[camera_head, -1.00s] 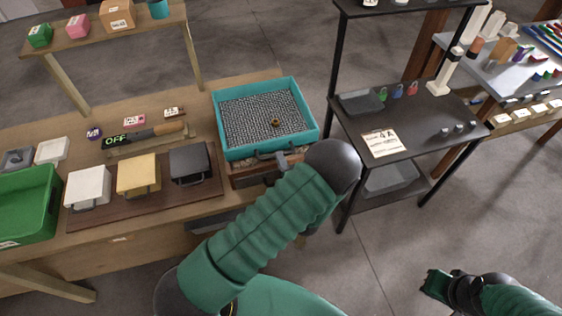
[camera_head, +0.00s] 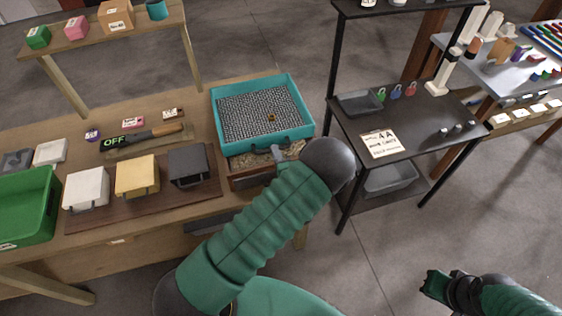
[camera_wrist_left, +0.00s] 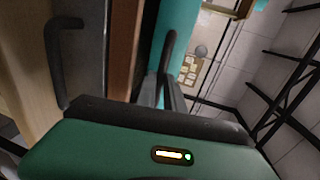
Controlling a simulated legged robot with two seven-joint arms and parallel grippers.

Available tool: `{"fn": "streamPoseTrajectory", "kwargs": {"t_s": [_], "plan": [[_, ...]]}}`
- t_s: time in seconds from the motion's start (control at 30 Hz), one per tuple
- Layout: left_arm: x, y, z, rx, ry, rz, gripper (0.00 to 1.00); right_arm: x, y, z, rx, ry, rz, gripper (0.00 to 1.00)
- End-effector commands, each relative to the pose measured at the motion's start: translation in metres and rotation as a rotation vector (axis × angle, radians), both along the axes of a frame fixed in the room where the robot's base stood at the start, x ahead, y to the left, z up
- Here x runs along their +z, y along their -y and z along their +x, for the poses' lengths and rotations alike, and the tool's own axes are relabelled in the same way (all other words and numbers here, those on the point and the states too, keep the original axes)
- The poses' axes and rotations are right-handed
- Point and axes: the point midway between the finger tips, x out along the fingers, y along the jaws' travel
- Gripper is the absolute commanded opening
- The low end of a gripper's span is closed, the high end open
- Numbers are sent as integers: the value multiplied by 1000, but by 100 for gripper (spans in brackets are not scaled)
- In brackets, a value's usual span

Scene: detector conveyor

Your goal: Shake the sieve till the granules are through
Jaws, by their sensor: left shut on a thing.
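The sieve (camera_head: 219,140) has a teal frame around a grey mesh and sits at the right end of the wooden table. One small brass-coloured piece (camera_head: 271,118) lies on the mesh; I see no granules there. Pale granules (camera_head: 250,160) show in a wooden box (camera_head: 250,181) under the sieve's near edge. My left gripper (camera_head: 278,152) is shut on the dark handle at the sieve's near side. In the left wrist view the handle (camera_wrist_left: 171,48) runs between the fingers, beside the teal wall (camera_wrist_left: 183,42). My right gripper (camera_head: 432,284) hangs low at the right, away from the table.
White, yellow and dark lidded boxes (camera_head: 137,176) stand on a brown board left of the sieve. A tool (camera_head: 150,137) lies behind them beside an "OFF" sign. A green bin (camera_head: 28,208) is at far left. A black shelf (camera_head: 425,122) stands close on the right.

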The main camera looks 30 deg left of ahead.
Motion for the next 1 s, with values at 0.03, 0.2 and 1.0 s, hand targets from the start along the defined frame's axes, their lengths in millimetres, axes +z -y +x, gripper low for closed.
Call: {"fn": "streamPoseTrajectory", "kwargs": {"t_s": [0.03, 0.2, 1.0], "plan": [[-10, -12, 0, 14, -20, -5, 0, -5, 0, 0, 0, 0, 0, 0], [-8, -25, 11, 11, -18, -5, 0, -5, 0, 0, 0, 0, 0, 0], [0, -15, 16, -1, -6, 1, 21, -4, 0, 0, 0, 0, 0, 0]]}}
